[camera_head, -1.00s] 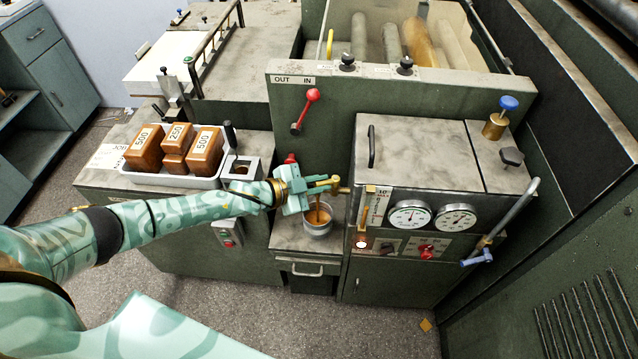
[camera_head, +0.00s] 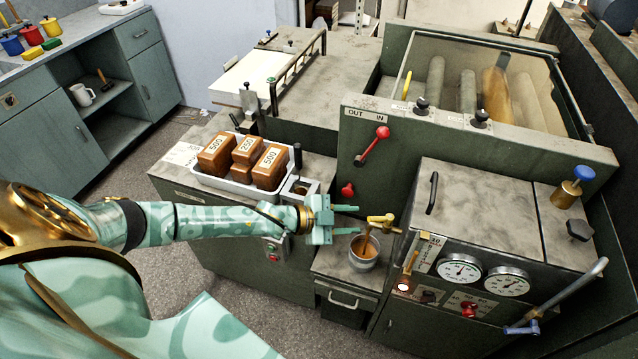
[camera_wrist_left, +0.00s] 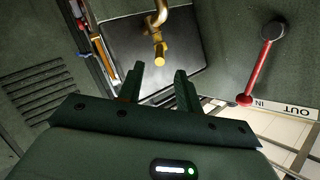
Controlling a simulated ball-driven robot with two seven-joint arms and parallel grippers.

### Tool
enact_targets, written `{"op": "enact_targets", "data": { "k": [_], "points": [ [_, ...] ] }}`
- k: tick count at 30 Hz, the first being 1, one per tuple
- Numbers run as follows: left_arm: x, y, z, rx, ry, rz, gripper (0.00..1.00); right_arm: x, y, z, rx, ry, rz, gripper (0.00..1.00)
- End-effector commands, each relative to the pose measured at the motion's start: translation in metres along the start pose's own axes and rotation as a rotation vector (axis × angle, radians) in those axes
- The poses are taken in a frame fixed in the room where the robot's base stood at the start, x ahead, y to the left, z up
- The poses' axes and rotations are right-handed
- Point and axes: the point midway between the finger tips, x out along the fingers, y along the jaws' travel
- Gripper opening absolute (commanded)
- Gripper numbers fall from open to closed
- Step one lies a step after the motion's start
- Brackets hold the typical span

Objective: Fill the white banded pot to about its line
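The pale pot (camera_head: 362,262) stands upright on the ledge under the brass tap (camera_head: 383,220). A brown stream falls from the tap into it, and brown liquid shows inside. Its line cannot be made out against the liquid level. My left gripper (camera_head: 357,220) is open and empty, left of the tap and above the pot's left side, with a gap to the tap. In the left wrist view the open fingers (camera_wrist_left: 160,88) point towards the tap's spout (camera_wrist_left: 160,45); the pot is not visible there. My right gripper is not in view.
A white tray (camera_head: 225,183) of brown labelled blocks (camera_head: 246,150) stands at left. A red lever (camera_head: 372,146) is on the green panel behind. Dials (camera_head: 459,269), a lit lamp (camera_head: 403,286) and a blue-ended lever (camera_head: 560,300) are at right. A drawer handle (camera_head: 343,301) is below.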

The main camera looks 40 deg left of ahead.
Motion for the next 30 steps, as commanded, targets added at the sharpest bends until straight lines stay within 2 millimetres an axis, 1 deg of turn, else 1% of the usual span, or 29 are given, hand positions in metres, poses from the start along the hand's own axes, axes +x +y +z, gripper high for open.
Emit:
{"op": "enact_targets", "data": {
  "k": [1, 6, 9, 12, 17, 30],
  "points": [
    [-0.017, -0.001, -0.002, 0.001, -0.003, 0.002, 0.35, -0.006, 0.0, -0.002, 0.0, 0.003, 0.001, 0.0],
    [-0.058, 0.0, -0.001, -0.001, -0.002, 0.002, 0.35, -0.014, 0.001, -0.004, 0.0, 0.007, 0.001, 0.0],
    [-0.076, 0.0, -0.001, 0.001, -0.002, 0.002, 0.35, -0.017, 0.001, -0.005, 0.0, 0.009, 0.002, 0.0],
    [-0.087, 0.0, 0.0, -0.001, -0.001, 0.001, 0.35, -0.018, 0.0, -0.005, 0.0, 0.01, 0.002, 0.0],
    [-0.094, 0.0, 0.0, 0.001, 0.0, 0.001, 0.35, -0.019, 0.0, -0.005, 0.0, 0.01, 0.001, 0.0],
    [-0.093, 0.0, 0.0, 0.0, 0.0, 0.0, 0.35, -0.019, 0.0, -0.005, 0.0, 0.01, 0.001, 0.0]
  ]
}}
